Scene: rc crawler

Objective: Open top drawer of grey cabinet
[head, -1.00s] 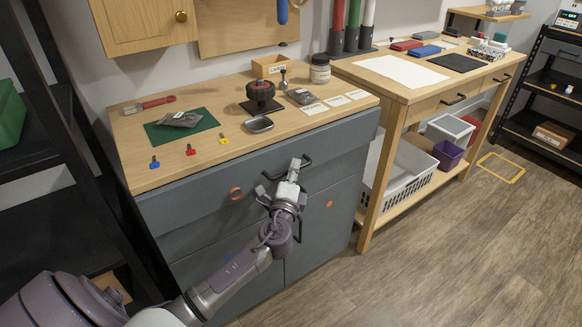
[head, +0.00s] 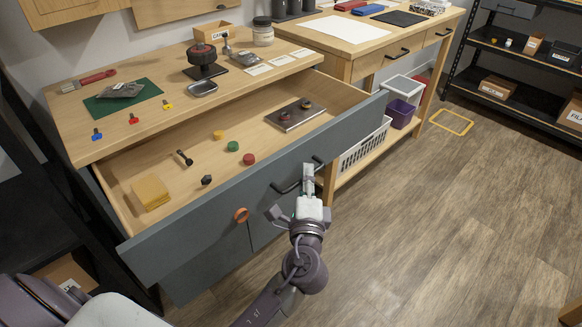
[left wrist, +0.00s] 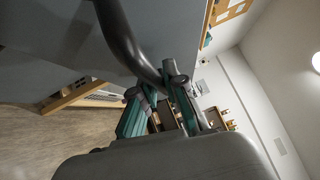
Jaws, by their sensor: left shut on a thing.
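The grey cabinet (head: 182,278) has a wooden top. Its top drawer (head: 262,196) is pulled far out, with its wooden inside showing. My left gripper (head: 308,176) is shut on the dark bar handle (head: 285,187) on the drawer's grey front. In the left wrist view the gripper's fingers (left wrist: 165,100) close around the curved dark handle (left wrist: 128,40). My right gripper is not in view.
The drawer holds a yellow block (head: 150,192), a dark plate (head: 296,114) and several small coloured knobs. A wooden workbench (head: 345,45) stands at the right, with a purple bin (head: 400,112) below. Open floor lies at the lower right.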

